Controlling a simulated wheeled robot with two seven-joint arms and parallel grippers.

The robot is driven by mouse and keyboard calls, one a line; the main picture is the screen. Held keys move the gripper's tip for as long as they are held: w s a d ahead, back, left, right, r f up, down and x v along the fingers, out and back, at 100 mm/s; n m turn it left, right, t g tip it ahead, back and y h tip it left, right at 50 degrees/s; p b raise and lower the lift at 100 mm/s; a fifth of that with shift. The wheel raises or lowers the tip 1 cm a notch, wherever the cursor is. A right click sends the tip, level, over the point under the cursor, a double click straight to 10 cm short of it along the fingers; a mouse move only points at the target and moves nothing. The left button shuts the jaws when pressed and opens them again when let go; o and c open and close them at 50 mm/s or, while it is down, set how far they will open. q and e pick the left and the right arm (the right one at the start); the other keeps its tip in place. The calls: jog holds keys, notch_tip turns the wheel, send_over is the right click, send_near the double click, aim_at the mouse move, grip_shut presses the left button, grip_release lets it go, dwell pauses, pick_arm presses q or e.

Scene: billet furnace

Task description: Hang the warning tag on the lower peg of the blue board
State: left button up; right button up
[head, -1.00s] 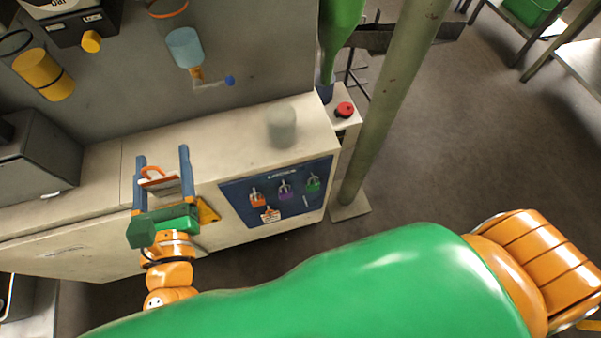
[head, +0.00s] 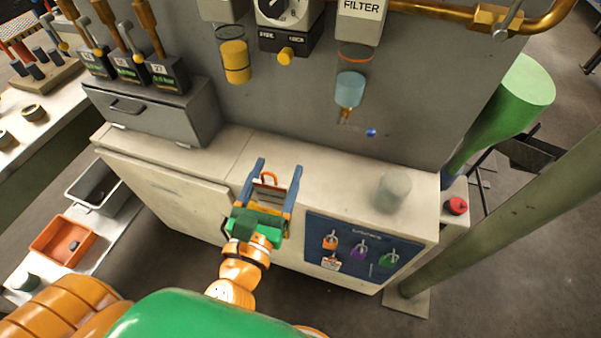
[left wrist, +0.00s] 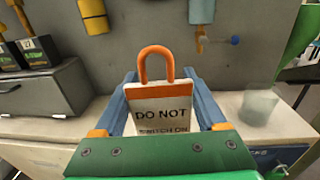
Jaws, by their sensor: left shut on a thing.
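The warning tag (left wrist: 160,112) is white with an orange top band and an orange loop; it reads "DO NOT SWITCH ON" in the left wrist view. My left gripper (head: 278,172) is shut on the tag, which stands upright between its blue fingers. The tag also shows small in the head view (head: 268,183). The blue board (head: 319,225) is on the cabinet front, right of the gripper and apart from it. Orange, purple and green padlocks hang on it. A small pale upright shape (head: 371,270) low on the board may be the lower peg. My right gripper is out of view.
Another white tag (head: 331,263) hangs below the orange padlock (head: 330,241). A translucent cylinder (head: 394,190) stands on the cabinet top (head: 335,175). A red button (head: 457,205) and a green post (head: 500,210) are to the right. A grey box (head: 160,112) stands left.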

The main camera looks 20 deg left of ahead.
pick_arm(q)
jog(key=shift+w+d+m+h, duration=0.25)
jog(key=shift+m+h, duration=0.15)
jog(key=shift+h, duration=0.4)
jog(key=w+f+b, duration=0.2)
jog(key=w+f, duration=0.2)
jog(key=w+f+b, duration=0.2)
jog(key=w+f, duration=0.2)
jog(key=w, duration=0.1)
jog(key=w+f+b, duration=0.2)
jog(key=w+f, duration=0.3)
jog(key=shift+a+b, duration=0.35)
jog(key=shift+b, duration=0.05)
jog(key=shift+r, duration=0.1)
